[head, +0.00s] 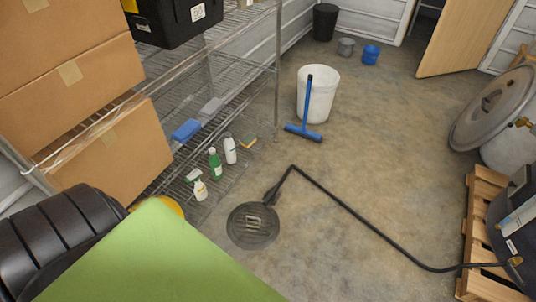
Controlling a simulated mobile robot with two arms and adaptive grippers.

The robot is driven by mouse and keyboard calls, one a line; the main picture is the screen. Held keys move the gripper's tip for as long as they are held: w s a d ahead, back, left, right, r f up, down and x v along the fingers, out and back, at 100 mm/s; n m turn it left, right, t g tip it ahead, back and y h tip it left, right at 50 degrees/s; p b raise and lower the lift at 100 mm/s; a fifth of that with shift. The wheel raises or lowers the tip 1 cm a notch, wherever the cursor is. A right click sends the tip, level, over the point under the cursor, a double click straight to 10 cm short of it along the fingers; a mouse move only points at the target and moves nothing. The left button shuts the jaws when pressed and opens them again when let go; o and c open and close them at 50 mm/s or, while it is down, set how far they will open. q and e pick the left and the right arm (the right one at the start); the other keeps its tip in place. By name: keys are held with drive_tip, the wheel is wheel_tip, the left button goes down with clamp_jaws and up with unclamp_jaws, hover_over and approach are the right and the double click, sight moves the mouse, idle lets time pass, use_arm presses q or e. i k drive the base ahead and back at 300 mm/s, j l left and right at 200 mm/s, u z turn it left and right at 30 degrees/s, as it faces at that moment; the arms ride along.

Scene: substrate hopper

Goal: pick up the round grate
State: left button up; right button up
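The round grate (241,231) is a dark disc lying flat on the concrete floor, just below the middle of the head view. A small pale, slotted or handle-like shape shows at its centre, too small to tell clearly. The end of a black hose (345,205) lies at the grate's upper right edge; I cannot tell if they touch. Neither of my grippers is in view.
A wire shelf (225,65) with boxes and bottles (215,163) stands left of the grate. A white bucket (318,97) and blue squeegee (304,131) stand beyond it. A pallet (484,190) is right. A green surface (160,265) fills the near foreground. Floor right of the grate is mostly clear.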

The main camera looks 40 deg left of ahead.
sight(253, 220)
drive_tip(key=i+l+u, duration=0.1)
drive_tip(key=i+u, duration=0.35)
drive_tip(key=i+l+u, duration=0.35)
drive_tip(key=i+u, duration=0.15)
drive_tip(key=i+l+u, duration=0.45)
drive_tip(key=i, duration=0.05)
